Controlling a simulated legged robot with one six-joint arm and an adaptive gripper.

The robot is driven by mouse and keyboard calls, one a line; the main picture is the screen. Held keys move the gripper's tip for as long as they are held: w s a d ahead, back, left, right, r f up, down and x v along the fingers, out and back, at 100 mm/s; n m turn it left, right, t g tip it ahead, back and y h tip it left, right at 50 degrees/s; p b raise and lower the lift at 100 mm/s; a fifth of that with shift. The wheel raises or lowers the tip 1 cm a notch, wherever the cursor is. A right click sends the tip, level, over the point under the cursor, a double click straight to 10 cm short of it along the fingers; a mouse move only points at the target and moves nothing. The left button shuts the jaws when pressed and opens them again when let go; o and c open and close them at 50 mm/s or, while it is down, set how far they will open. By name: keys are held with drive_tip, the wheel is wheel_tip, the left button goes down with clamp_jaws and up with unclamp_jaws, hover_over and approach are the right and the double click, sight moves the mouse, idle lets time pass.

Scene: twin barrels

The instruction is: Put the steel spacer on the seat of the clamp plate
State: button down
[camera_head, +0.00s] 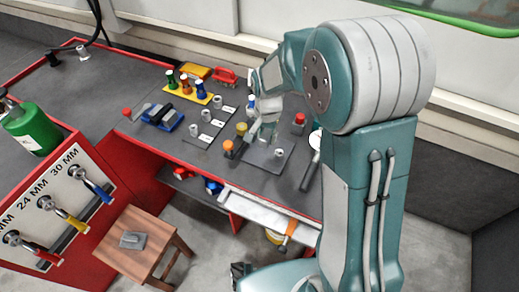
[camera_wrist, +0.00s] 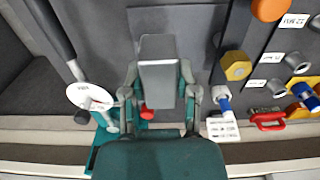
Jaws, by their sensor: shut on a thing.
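My gripper (camera_wrist: 160,95) is shut on a plain grey block, taken to be the steel spacer (camera_wrist: 159,68), between its two fingers in the wrist view. In the head view my gripper (camera_head: 266,130) hangs over the far part of a flat grey plate, taken to be the clamp plate (camera_head: 252,160). The plate also shows behind the block in the wrist view (camera_wrist: 208,22). A short silver cylinder (camera_head: 278,152) stands on the plate, right of my gripper. The block hides part of the plate, and whether they touch cannot be told.
An orange knob (camera_head: 228,146) and a yellow hex piece (camera_head: 241,128) stand left of the plate. A dark-handled tool with a white disc (camera_head: 311,165) and a red button (camera_head: 299,119) are on the right. Several labelled rings (camera_head: 206,115) lie farther left. A wooden stool (camera_head: 140,252) holds a grey block.

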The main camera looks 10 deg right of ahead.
drive_tip(key=s, duration=0.7)
hover_over(259, 151)
wheel_tip(259, 151, down, 9)
drive_tip(key=shift+s+d+f, duration=0.1)
drive_tip(key=shift+s, duration=0.05)
drive_tip(key=shift+w+f, duration=0.3)
drive_tip(key=shift+f, duration=1.5)
drive_tip(key=shift+f, duration=0.1)
drive_tip(key=shift+c, duration=1.8)
unclamp_jaws()
